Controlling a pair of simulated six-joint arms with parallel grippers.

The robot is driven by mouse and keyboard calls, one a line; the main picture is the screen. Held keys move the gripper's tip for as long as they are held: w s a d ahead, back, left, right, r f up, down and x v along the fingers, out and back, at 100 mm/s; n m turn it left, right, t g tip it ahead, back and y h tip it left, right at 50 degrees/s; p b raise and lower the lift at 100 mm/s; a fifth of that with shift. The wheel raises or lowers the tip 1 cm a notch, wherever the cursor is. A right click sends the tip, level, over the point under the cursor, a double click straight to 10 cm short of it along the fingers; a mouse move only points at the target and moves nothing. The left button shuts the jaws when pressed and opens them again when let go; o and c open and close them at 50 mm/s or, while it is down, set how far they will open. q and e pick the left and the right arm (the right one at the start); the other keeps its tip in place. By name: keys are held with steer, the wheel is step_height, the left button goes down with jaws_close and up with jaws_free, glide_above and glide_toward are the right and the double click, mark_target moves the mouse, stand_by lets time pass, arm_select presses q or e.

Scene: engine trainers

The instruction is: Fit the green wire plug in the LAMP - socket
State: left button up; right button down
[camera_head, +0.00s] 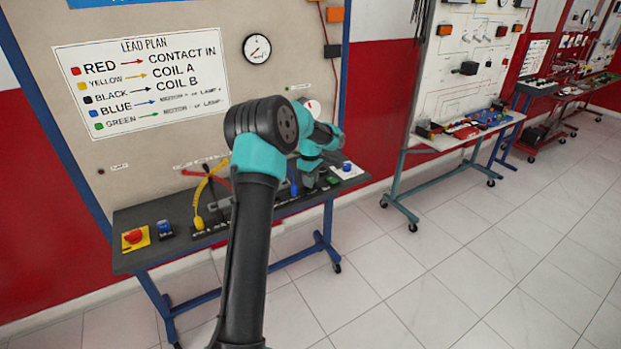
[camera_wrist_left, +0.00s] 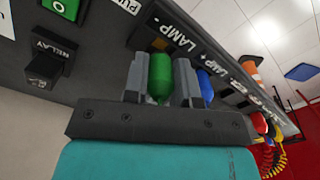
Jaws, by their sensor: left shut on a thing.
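The green wire plug (camera_wrist_left: 160,77) is between the two grey fingers of my left gripper (camera_wrist_left: 161,84) in the left wrist view, and the fingers are shut on it. The plug stands at the socket strip, right by the LAMP - label (camera_wrist_left: 176,36). The LAMP - socket itself is hidden behind the plug and fingers, so how deep the plug sits cannot be told. In the head view my left gripper (camera_head: 309,180) is low over the right part of the bench, and the plug is hidden there. My right gripper is not in view.
A blue plug (camera_wrist_left: 205,86) stands close beside the right finger, by LAMP +. Red and yellow leads (camera_wrist_left: 268,130) lie farther along the strip. A relay block (camera_wrist_left: 44,70) is at left. The bench (camera_head: 150,262) also carries a red button on a yellow box (camera_head: 134,238).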

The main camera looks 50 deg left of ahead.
arm_select(q)
steer(key=shift+f, duration=0.8)
stand_by(1.1)
steer(key=o, duration=0.7)
steer(key=shift+c, duration=0.2)
steer(key=shift+r, duration=2.7)
steer(key=shift+r, duration=0.1)
steer(key=shift+r, duration=1.2)
steer(key=shift+o, duration=0.3)
steer(key=o, duration=0.5)
